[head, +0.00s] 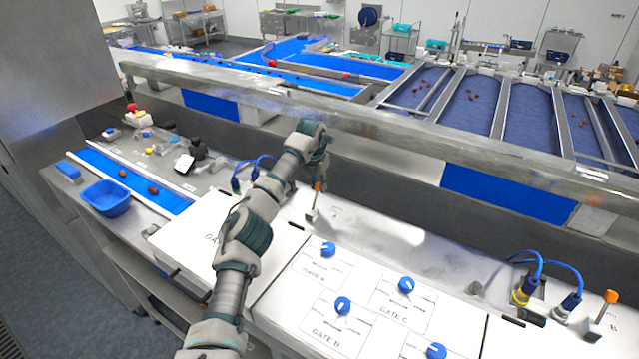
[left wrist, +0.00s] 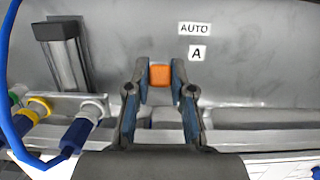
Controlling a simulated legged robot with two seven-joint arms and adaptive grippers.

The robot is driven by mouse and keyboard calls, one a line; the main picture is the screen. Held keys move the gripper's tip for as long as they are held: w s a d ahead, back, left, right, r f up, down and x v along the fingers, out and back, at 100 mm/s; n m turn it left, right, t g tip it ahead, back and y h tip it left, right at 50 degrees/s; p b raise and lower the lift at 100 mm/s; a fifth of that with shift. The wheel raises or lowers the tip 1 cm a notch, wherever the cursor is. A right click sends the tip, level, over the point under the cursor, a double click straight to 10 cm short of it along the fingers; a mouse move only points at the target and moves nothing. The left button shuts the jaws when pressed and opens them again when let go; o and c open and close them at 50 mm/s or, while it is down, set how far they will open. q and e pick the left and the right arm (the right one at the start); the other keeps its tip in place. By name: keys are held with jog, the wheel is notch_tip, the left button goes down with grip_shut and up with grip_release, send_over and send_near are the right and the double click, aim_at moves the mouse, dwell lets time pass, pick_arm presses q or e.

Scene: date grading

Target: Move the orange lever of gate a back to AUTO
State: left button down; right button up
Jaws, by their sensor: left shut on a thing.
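The orange lever of gate a (head: 317,187) stands on the panel behind the white gate boxes in the head view. Its orange square end (left wrist: 159,75) sits between the two fingers of my left gripper (left wrist: 159,78) in the left wrist view, and the fingers are shut on it. In the head view my left gripper (head: 318,177) reaches down to the lever from above, its fingers largely hidden by the wrist. The AUTO label (left wrist: 194,28) and the A label (left wrist: 198,52) are right of the lever end in the wrist view. My right gripper is out of view.
A second orange lever (head: 611,297) marked B stands at far right. Blue cables with connectors (left wrist: 80,132) lie left of my gripper in the wrist view. Several blue knobs (head: 328,249) sit on the white panel. A metal rail (head: 360,125) runs behind. A blue tub (head: 106,198) is at left.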

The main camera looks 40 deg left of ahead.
aim_at(315, 188)
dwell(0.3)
pick_arm(q)
jog(key=c, duration=1.1)
grip_release()
jog(key=shift+w, duration=0.1)
jog(key=shift+o, duration=0.5)
jog(key=shift+w+a+f, duration=0.1)
jog(key=shift+w+a, duration=0.05)
notch_tip(315, 188, up, 12)
jog(key=s, duration=0.1)
jog(key=shift+s+f, duration=0.15)
jog(key=shift+s, duration=0.25)
